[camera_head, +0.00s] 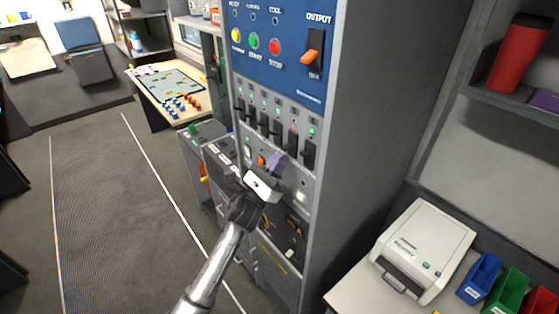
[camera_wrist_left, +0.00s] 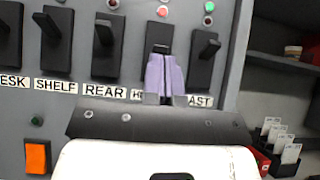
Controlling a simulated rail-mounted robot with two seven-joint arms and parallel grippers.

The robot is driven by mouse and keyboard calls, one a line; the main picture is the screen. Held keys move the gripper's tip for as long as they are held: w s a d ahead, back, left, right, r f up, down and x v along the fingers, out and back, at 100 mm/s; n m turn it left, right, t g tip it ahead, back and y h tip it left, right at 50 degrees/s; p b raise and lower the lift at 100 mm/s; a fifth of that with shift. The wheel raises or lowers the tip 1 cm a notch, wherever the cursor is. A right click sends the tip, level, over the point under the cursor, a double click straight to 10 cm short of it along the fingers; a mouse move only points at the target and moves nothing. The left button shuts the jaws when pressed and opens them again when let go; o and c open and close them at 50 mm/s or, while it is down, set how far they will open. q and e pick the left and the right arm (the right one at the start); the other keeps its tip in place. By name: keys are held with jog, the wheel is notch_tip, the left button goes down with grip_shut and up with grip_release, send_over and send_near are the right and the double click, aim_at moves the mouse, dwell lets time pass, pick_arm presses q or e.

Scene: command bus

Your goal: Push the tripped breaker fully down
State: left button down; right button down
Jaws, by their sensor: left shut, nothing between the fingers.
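A row of black breakers (camera_head: 263,125) runs across the grey panel below the blue panel. In the left wrist view, the breaker labelled with a partly hidden word starting with H (camera_wrist_left: 160,38) has a red light (camera_wrist_left: 162,11) above it. Its neighbours, such as the REAR breaker (camera_wrist_left: 106,45) and the breaker at the right (camera_wrist_left: 204,60), show green lights. My left gripper (camera_head: 275,160) has purple fingertips, closed together and empty. In the wrist view the fingertips (camera_wrist_left: 165,75) overlap this breaker's lower part and hide it; contact cannot be told. My right gripper is not seen.
An orange switch (camera_wrist_left: 37,157) sits below the breakers at left. The blue panel (camera_head: 275,75) above has buttons and an orange output lever (camera_head: 310,57). A white printer-like machine (camera_head: 422,250) stands on the right counter. The left floor is open.

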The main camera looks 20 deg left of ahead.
pick_arm(q)
jog(key=shift+s+a+r+g+y+p, duration=0.15)
jog(key=shift+r+g+y+p, duration=0.55)
jog(key=shift+p, duration=1.4)
jog(key=shift+s+a+r+g+y+p, duration=0.15)
jog(key=shift+r+g+p, duration=0.55)
jog(key=shift+p, duration=1.35)
jog(key=shift+d+f+g+y+p, duration=0.1)
jog(key=shift+f+g+y+p, duration=0.15)
jog(key=shift+g+p, duration=0.4)
jog(key=shift+r, duration=0.35)
jog(key=s+a+f+b, duration=0.5)
jog(key=s+f+b, duration=0.1)
jog(key=s+f, duration=0.2)
jog(key=shift+s+a+b, duration=0.15)
jog(key=shift+s+b, duration=0.2)
jog(key=shift+s, duration=0.25)
